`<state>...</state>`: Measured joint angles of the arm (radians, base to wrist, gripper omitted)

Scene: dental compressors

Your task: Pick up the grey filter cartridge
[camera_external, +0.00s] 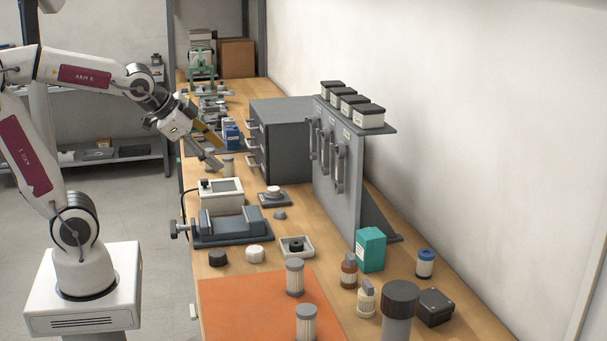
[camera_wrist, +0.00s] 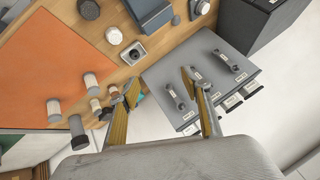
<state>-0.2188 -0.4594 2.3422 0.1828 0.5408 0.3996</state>
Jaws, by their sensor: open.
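Two upright filter cartridges, pale ribbed cylinders with grey caps, stand at the orange mat (camera_external: 245,300). One cartridge (camera_external: 294,278) is at the mat's far right edge, the other (camera_external: 306,324) nearer the camera. Both also show at the left of the wrist view, as one cartridge (camera_wrist: 91,84) and another (camera_wrist: 54,110). I cannot tell which one is meant by grey. My gripper (camera_external: 220,156) is open and empty, raised over the far part of the bench, well away from the mat. In the wrist view its spread fingers (camera_wrist: 160,79) frame the grey panel, with no cartridge between them.
A grey upright panel with handles (camera_external: 345,190) and a drawer cabinet (camera_external: 285,130) stand along the wall side. A vise (camera_external: 230,226), a white device (camera_external: 220,197), a teal box (camera_external: 371,249), bottles and a dark-capped cylinder (camera_external: 398,310) crowd the bench. The mat's left part is clear.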

